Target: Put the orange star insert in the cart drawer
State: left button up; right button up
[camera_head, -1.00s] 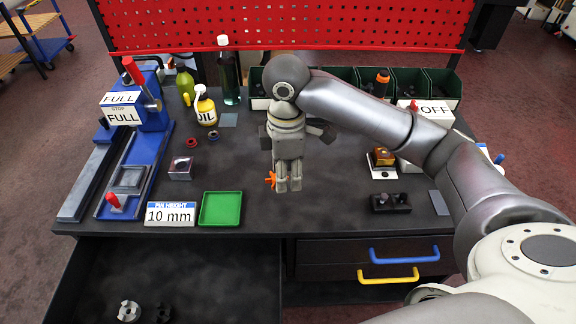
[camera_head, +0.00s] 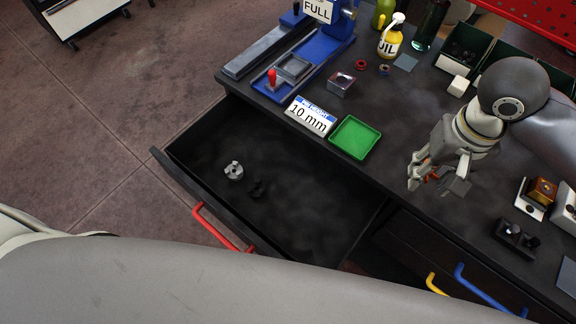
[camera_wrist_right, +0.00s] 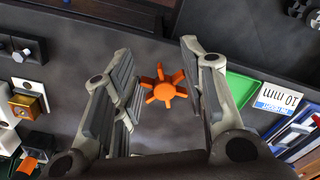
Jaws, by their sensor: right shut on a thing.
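My right gripper (camera_head: 430,183) hangs over the table top, to the right of the green tray, and is shut on the orange star insert (camera_head: 432,174). The fingers hide most of the insert in the head view. In the right wrist view the orange star insert (camera_wrist_right: 165,87) shows with several arms, between the two fingers of the right gripper (camera_wrist_right: 166,90). The open drawer (camera_head: 310,215), with a red handle (camera_head: 222,228), is left of and below the gripper. A light grey insert (camera_head: 233,171) and a dark insert (camera_head: 257,189) lie in it. My left gripper is out of view.
The green tray (camera_head: 355,138) and the "10 mm" sign (camera_head: 310,117) stand at the table edge beside the open drawer. Drawers with yellow (camera_head: 436,284) and blue (camera_head: 485,291) handles are shut. The drawer's right part is clear.

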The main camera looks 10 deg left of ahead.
aim_at(288, 215)
jog(key=l+u, duration=0.15)
jog(key=u, duration=1.1)
jog(key=k+l+u, duration=0.2)
jog(key=k, duration=0.25)
